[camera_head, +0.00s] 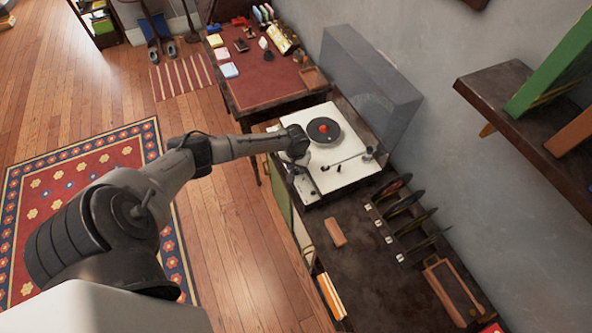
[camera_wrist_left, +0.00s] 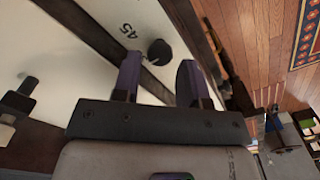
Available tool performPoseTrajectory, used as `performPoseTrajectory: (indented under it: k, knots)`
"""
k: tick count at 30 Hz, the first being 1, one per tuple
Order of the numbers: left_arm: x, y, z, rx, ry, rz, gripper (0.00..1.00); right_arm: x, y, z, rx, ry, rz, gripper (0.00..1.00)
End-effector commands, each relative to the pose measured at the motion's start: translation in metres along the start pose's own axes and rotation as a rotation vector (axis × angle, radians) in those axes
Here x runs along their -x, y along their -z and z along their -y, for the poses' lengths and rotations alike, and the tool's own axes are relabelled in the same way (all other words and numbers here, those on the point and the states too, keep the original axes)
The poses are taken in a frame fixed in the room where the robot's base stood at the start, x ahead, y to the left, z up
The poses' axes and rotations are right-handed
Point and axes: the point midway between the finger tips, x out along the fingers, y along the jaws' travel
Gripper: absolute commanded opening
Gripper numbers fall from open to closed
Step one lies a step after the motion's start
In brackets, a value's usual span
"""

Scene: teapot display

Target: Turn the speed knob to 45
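The white record player (camera_head: 345,165) stands on the dark cabinet with its grey lid raised. A round black knob (camera_wrist_left: 159,51) is on its white top, beside a printed "45" (camera_wrist_left: 128,31), in the left wrist view. I take it to be the speed knob; its pointer direction cannot be made out. My left gripper (camera_wrist_left: 160,78) is open, its two purple-padded fingers apart, with the knob just beyond and between the fingertips. No contact shows. In the head view the left arm's end (camera_head: 296,145) is over the player's near left side. My right gripper is in neither view.
A black platter with a red centre (camera_head: 323,130) and a tonearm (camera_head: 347,160) are close by on the player. The raised lid (camera_head: 372,85) stands behind. Records in a rack (camera_head: 405,205) and a brown block (camera_head: 335,231) are on the cabinet to the right.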

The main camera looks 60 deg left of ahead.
Motion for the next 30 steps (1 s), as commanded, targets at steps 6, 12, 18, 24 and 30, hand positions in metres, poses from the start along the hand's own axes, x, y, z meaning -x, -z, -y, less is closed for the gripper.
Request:
performPoseTrajectory:
  k: [6,12,18,24,30]
  knots:
    - [-0.017,0.001,0.0,0.0,-0.001,-0.001,0.4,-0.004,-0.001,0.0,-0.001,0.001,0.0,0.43]
    - [-0.021,0.001,0.0,-0.001,0.0,-0.001,0.4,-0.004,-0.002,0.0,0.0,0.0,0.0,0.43]
    - [-0.021,0.001,0.0,-0.001,0.0,-0.001,0.4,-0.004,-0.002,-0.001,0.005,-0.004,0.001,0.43]
    - [-0.021,0.001,0.0,-0.001,0.0,-0.001,0.21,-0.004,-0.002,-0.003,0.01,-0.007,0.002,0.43]
    - [-0.021,0.001,0.0,-0.001,0.0,-0.001,0.06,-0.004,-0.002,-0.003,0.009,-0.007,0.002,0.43]
